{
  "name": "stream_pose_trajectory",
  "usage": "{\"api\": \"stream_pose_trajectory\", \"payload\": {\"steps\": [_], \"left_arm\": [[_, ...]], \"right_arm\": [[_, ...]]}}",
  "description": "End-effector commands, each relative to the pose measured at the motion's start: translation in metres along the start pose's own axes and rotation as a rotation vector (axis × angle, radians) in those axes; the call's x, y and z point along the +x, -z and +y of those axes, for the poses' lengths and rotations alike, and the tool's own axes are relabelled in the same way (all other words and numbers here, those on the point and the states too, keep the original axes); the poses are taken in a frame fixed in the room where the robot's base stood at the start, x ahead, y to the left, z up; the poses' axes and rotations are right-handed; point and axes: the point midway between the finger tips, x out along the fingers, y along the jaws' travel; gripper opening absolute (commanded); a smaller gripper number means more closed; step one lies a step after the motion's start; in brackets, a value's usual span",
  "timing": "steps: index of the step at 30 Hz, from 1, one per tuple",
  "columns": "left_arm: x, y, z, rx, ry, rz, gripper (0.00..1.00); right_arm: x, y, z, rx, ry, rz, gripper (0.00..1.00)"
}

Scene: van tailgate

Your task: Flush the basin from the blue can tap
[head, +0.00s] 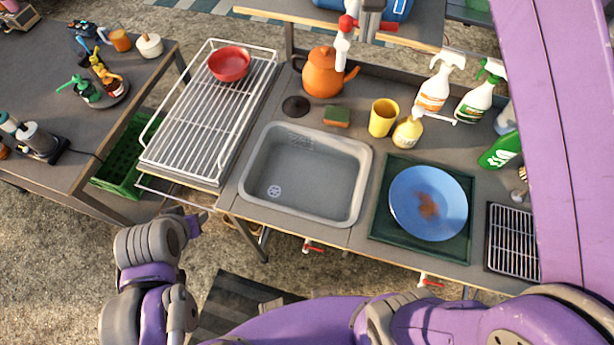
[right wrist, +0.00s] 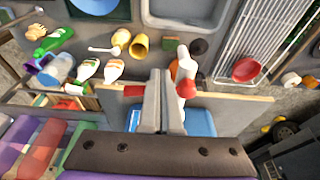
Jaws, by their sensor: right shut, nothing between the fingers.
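The blue can (head: 325,3) is at the top edge of the head view, partly cut off; it also shows in the right wrist view (right wrist: 201,122). Its white tap (head: 342,47) has red parts, with red showing on both sides of my right gripper (head: 371,14). In the right wrist view, my right gripper (right wrist: 163,100) is shut and empty, close beside the tap (right wrist: 184,66); contact cannot be told. The grey basin (head: 250,165) has its drain showing and nothing standing in it. My left gripper (head: 198,218) is low, left of the basin; its jaw opening is unclear.
A wire rack (head: 195,125) with a red bowl (head: 230,64) stands left of the basin. An orange kettle (head: 322,73), sponge (head: 337,116), yellow cup (head: 383,118) and spray bottles (head: 434,84) line the back. A blue plate (head: 405,200) lies on a green tray (head: 378,226) at right.

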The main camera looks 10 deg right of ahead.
Motion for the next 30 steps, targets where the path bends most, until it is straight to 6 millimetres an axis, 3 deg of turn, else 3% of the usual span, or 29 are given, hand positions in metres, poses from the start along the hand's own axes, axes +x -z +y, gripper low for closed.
{"api": "stream_pose_trajectory", "payload": {"steps": [12, 18, 30], "left_arm": [[-0.025, 0.044, 0.000, 0.000, 0.000, 0.050, 0.50], [-0.023, 0.039, 0.000, 0.000, 0.000, 0.044, 0.50], [-0.023, 0.039, 0.000, 0.000, 0.000, 0.044, 0.50]], "right_arm": [[-0.046, 0.006, -0.001, 0.000, 0.004, 0.006, 0.00], [-0.059, 0.006, 0.000, -0.001, 0.000, 0.000, 0.00], [-0.059, 0.006, 0.000, 0.000, 0.000, 0.000, 0.00]]}}
